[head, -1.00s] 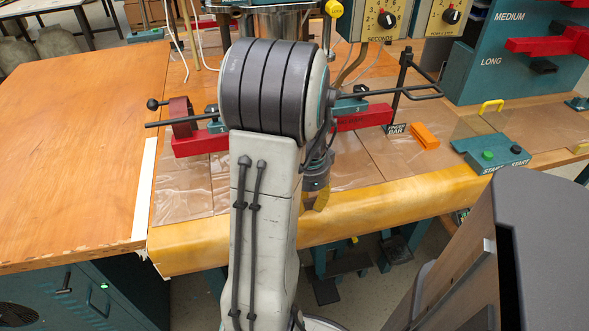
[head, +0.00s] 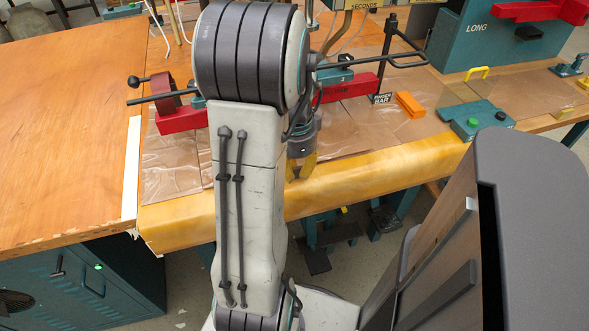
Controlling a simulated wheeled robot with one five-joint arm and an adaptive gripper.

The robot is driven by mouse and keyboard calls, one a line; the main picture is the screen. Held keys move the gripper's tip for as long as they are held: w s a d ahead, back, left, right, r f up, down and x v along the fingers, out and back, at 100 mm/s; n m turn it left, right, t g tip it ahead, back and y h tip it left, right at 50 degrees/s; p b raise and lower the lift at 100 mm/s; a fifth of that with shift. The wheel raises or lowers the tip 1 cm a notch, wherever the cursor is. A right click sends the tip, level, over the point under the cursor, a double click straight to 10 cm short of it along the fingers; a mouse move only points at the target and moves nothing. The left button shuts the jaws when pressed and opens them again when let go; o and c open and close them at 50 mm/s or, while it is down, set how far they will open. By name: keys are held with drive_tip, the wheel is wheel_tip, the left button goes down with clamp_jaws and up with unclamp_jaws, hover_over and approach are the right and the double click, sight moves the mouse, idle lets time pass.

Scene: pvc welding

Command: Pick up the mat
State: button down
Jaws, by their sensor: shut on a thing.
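Clear, wrinkled plastic sheeting, which I take to be the mat, lies on the wooden bench. A bare part (head: 172,170) shows left of my arm. More of it lies right of my arm, and I cannot tell whether it is one sheet or several. My gripper (head: 301,168) points down at the bench's rounded yellow front edge, right beside my forearm. Its yellowish fingers look closed at the sheeting's front edge. The contact is small and partly unclear. My arm hides the middle of the sheeting.
Red clamp bars (head: 182,119) stand on the bench behind the sheeting. An orange block (head: 410,104) and a teal start-button box (head: 476,119) are to the right. A black bent bar (head: 388,60) rises behind them. The wooden tabletop (head: 65,120) at left is clear.

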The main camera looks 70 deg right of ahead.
wheel_tip(320, 180, up, 3)
drive_tip(key=shift+f, duration=0.2)
drive_tip(key=s+a, duration=1)
drive_tip(key=a, duration=0.4)
drive_tip(key=shift+s+a, duration=0.25)
drive_tip(key=shift+s, duration=0.1)
drive_tip(key=shift+r+p, duration=0.4)
